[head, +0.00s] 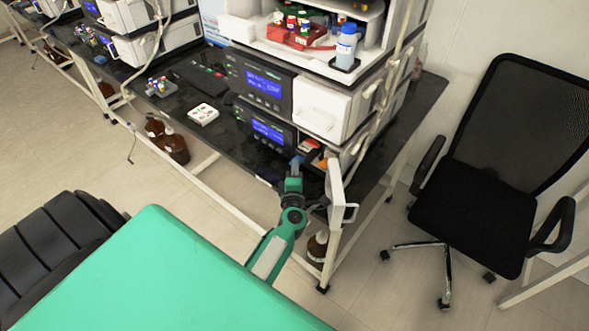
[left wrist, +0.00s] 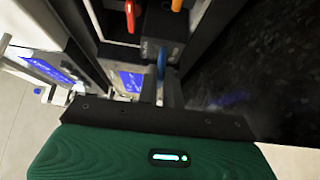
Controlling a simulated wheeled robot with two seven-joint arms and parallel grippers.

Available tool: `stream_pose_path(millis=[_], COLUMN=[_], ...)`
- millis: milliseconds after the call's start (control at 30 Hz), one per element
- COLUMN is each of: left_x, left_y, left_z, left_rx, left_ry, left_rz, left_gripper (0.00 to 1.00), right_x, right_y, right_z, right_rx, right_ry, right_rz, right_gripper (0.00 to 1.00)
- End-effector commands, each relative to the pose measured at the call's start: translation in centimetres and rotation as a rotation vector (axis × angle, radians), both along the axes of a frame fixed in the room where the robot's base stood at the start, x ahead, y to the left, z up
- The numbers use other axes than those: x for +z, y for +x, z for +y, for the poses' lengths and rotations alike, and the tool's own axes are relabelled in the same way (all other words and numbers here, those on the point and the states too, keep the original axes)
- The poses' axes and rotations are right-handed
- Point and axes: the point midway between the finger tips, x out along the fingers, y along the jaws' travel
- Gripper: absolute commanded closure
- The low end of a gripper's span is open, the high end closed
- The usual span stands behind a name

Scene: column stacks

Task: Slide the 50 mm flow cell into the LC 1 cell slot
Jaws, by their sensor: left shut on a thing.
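My left gripper (head: 297,163) is at the front right of the lower black detector module (head: 265,125). In the left wrist view the left gripper (left wrist: 161,92) is shut on a narrow blue piece (left wrist: 161,63), which looks like the handle of a flow cell; no size label can be read. The blue piece is in front of a dark block (left wrist: 165,33) with small unreadable lettering. Whether the cell is inside a slot or in front of it cannot be told. My right gripper is in neither view.
A white door (head: 335,190) stands open just right of the gripper. A red piece (left wrist: 129,15) and an orange piece (left wrist: 176,5) are close by in the wrist view. A white tray (head: 203,114) lies on the black bench. An office chair (head: 480,190) stands right.

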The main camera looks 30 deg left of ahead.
Motion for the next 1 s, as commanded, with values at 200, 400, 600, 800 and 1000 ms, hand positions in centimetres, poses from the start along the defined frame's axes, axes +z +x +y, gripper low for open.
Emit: stream_pose_path(millis=[200, 400, 600, 800, 1000], left_x=[0.1, 0.1, 0.1, 0.3, 0.3], left_y=[0.0, 0.0, -0.1, -1.9, -5.7], left_z=[0.0, 0.0, 0.0, 0.1, 0.4], left_rx=[0.0, 0.0, 0.0, 0.0, -0.001], left_ry=[0.0, 0.001, 0.0, 0.002, 0.002], left_rz=[-0.001, -0.001, 0.0, 0.003, 0.003], left_gripper=[0.83, 0.68, 0.68, 0.68, 0.68], right_x=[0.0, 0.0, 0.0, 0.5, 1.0], right_y=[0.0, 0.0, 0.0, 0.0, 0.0], right_z=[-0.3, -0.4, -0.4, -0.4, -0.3], right_rx=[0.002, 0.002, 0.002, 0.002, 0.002], right_ry=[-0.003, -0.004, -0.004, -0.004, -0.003], right_rz=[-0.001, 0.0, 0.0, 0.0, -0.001], right_gripper=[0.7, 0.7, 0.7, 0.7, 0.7])
